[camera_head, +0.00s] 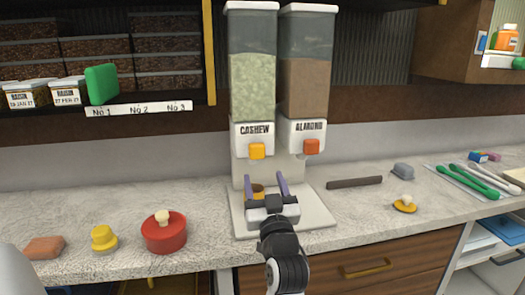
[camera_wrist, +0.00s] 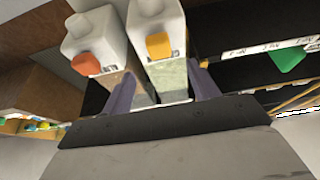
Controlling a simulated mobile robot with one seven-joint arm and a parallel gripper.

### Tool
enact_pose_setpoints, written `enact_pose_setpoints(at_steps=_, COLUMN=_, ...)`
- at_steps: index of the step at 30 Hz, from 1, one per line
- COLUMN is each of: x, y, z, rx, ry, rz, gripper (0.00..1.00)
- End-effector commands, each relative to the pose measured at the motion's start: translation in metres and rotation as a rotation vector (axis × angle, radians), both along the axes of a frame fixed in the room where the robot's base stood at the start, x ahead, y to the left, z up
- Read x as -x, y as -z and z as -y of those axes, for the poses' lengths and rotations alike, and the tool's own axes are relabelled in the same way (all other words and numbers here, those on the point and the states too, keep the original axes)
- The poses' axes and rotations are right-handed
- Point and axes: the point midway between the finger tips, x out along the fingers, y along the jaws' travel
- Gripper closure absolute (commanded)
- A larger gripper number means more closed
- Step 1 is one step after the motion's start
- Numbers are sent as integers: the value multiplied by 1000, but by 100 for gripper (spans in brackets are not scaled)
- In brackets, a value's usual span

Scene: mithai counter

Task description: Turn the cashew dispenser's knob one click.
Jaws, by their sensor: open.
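The cashew dispenser (camera_head: 252,85) is a clear column of pale nuts with a white, labelled base. Its yellow-orange knob (camera_head: 257,151) is on the front of that base; in the wrist view the knob (camera_wrist: 158,45) is near the top centre. The almond dispenser (camera_head: 304,85) stands against its right side, with a darker orange knob (camera_head: 311,146). My gripper (camera_head: 265,180) is open, its two purple fingers pointing up, below the cashew knob and apart from it. In the wrist view the fingers (camera_wrist: 161,80) show on either side of the dispenser columns.
A small brown cup-like thing (camera_head: 258,188) shows behind my fingers. A red lidded pot (camera_head: 164,232) and a yellow-topped jar (camera_head: 104,239) stand left. A dark bar (camera_head: 354,182) and a yellow knobbed lid (camera_head: 404,204) lie right. A shelf of boxes (camera_head: 140,60) is at upper left.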

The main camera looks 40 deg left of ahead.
Motion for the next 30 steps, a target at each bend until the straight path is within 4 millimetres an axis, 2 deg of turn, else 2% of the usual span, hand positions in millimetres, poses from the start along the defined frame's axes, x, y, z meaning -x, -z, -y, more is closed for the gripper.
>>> enact_pose_setpoints(at_steps=1, x=-7, y=-10, z=-9, rx=-2, ry=-2, rz=0, gripper=40)
enact_pose_setpoints(at_steps=3, x=-17, y=-16, z=-20, rx=-1, ry=0, rz=0, gripper=40)
enact_pose_setpoints(at_steps=9, x=-39, y=-29, z=-47, rx=-1, ry=-2, rz=-1, gripper=40)
enact_pose_setpoints(at_steps=13, x=-50, y=-34, z=-58, rx=-1, ry=0, rz=0, gripper=40)
enact_pose_setpoints(at_steps=26, x=-57, y=-37, z=-66, rx=-2, ry=1, rz=1, gripper=40)
enact_pose_setpoints(at_steps=30, x=-57, y=-37, z=-66, rx=-2, ry=1, rz=1, gripper=56)
